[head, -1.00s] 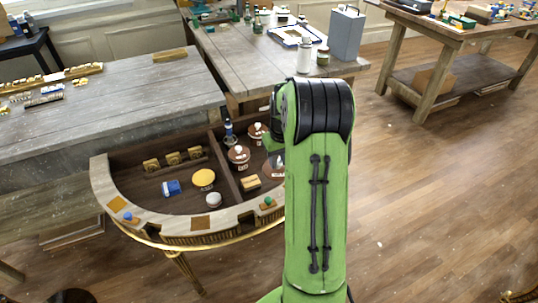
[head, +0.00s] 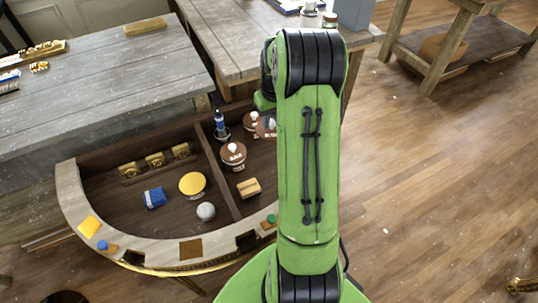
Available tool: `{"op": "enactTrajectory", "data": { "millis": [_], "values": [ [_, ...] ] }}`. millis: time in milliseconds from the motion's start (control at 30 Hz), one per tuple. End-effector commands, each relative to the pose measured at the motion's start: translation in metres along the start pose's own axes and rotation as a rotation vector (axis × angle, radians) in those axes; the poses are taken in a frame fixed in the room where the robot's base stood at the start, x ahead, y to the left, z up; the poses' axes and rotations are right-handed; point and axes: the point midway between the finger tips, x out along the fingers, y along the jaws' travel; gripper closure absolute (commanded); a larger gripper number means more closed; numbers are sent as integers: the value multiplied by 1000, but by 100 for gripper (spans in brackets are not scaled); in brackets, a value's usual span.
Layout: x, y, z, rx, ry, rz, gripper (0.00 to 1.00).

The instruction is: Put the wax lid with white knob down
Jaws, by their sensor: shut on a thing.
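A brown round piece with a pale marking (head: 265,127) shows just left of my arm, partly hidden by it; I cannot read its label or tell for sure that it is the wax lid. It lies just below a green wrist part of mine. My gripper's fingers are hidden behind my arm. Two similar brown round tops with white knobs stand nearby in the right compartment of the curved console (head: 68,190): a nearer one (head: 233,155) and a farther one (head: 250,122).
Grey wooden tables (head: 100,85) stand behind.

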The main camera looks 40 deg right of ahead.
Motion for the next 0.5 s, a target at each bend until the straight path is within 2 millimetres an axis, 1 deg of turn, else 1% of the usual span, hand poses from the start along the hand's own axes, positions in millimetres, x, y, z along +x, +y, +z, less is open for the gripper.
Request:
{"op": "enactTrajectory", "data": {
  "millis": [33,267,500],
  "values": [
    [9,0,1,0,0,0,100],
    [32,0,4,0,0,0,100],
    [60,0,7,0,0,0,100]
  ]
}}
